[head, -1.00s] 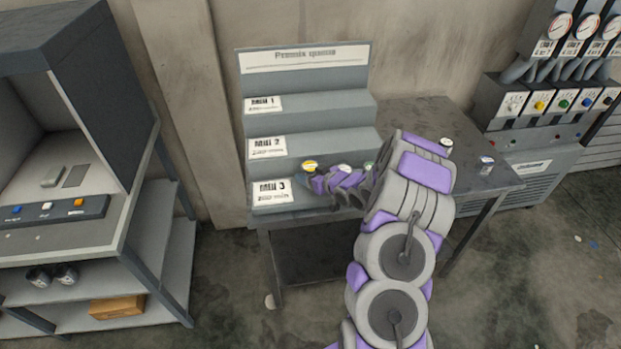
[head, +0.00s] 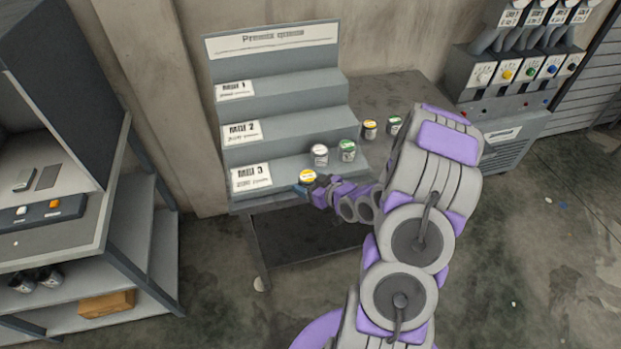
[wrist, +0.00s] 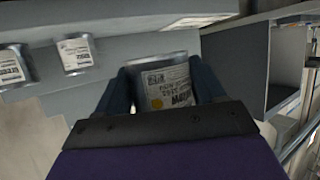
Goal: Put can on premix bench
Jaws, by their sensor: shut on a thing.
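My gripper (head: 313,188) is shut on a yellow-lidded can (head: 307,176) in front of the lowest step of the rack, near the Mill 3 label. In the wrist view this labelled can (wrist: 166,84) sits between the two dark fingers. I cannot tell whether it touches the step. The dark bench (head: 385,92) carries the stepped rack, whose sign seems to read "Premix queue" (head: 272,40). My arm hides the bench's right part.
A white-lidded can (head: 320,155) and a green-lidded can (head: 347,150) stand on the lowest step. A yellow-banded can (head: 369,129) and another green-lidded can (head: 394,125) stand on the bench top. The upper steps are empty. A shelved workstation (head: 60,245) is at left.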

